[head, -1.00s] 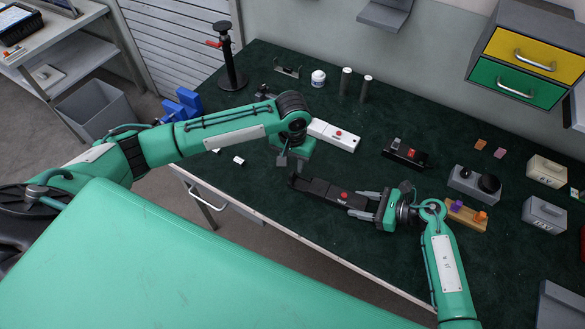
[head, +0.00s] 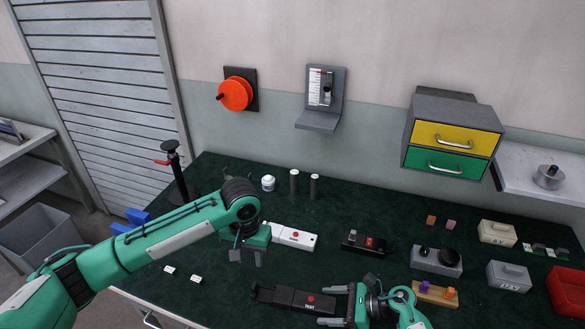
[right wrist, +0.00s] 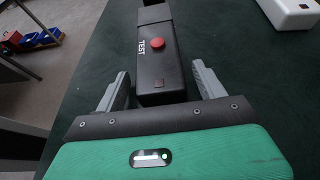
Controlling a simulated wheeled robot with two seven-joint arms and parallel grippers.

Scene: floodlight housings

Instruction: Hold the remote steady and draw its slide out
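A long black remote (head: 292,299) with a red button and the word TEST lies on the dark green table. In the right wrist view its near body (right wrist: 158,75) sits between my right fingers, with a gap on each side. Its far end reaches the top of that view. My right gripper (head: 333,305) is open at the remote's right end. My left gripper (head: 248,256) points down above the table, behind the remote's left end. Its fingers look apart and empty, clear of the remote.
A white remote (head: 292,236) lies behind, close to my left gripper. A black box with red (head: 364,243) and a grey box with knobs (head: 436,262) stand to the right. A wooden block (head: 435,294) with coloured pegs is near my right arm. Two small white pieces lie left.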

